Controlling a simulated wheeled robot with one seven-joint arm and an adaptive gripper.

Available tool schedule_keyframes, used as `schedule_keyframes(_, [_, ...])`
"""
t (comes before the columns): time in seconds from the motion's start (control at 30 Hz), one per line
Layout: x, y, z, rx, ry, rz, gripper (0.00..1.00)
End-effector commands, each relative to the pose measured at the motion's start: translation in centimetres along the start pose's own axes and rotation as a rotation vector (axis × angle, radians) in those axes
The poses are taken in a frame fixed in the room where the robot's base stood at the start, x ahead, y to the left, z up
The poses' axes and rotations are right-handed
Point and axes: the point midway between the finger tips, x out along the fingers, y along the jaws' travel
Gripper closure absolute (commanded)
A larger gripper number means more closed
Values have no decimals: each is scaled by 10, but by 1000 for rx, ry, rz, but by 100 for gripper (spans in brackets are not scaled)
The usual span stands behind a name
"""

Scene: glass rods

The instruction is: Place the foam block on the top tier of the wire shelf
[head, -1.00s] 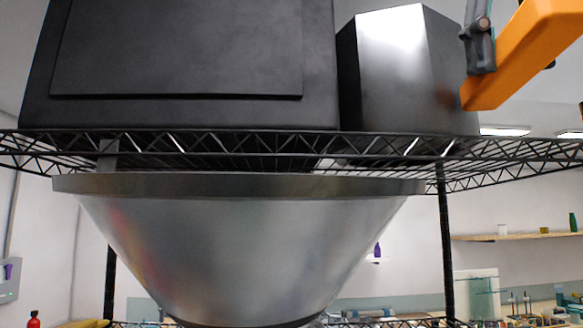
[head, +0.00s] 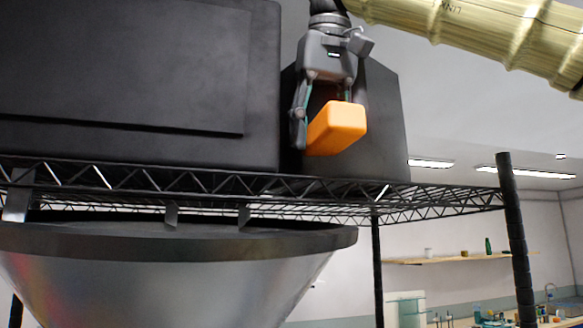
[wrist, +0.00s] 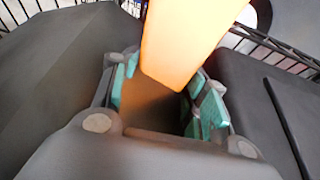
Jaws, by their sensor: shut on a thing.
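The foam block (head: 338,128) is an orange rounded bar. My gripper (head: 325,118) is shut on it, in front of the dark metallic box on the shelf in the head view. The block (wrist: 185,40) also shows between the teal finger pads (wrist: 160,95) in the wrist view, with its far end out of frame. The top tier of the wire shelf (head: 440,203) is a black wire grid with a truss edge. The block appears higher than the shelf's front edge. I cannot tell whether it touches anything below.
A large black box (head: 120,85) fills the left of the top tier, and a dark metallic box (head: 385,125) stands right of it. The tier's right end is bare, near a corner post (head: 516,240). A wide metal bowl-shaped thing (head: 180,270) is below the tier.

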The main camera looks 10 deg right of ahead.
Motion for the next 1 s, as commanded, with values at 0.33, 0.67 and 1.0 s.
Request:
schedule_keyframes(0.33, [24, -1, -68, 0, -1, 1, 79])
schedule_keyframes(0.67, [40, -2, -97, -2, 1, 0, 79])
schedule_keyframes(1.0, [52, -1, -107, -2, 1, 1, 79])
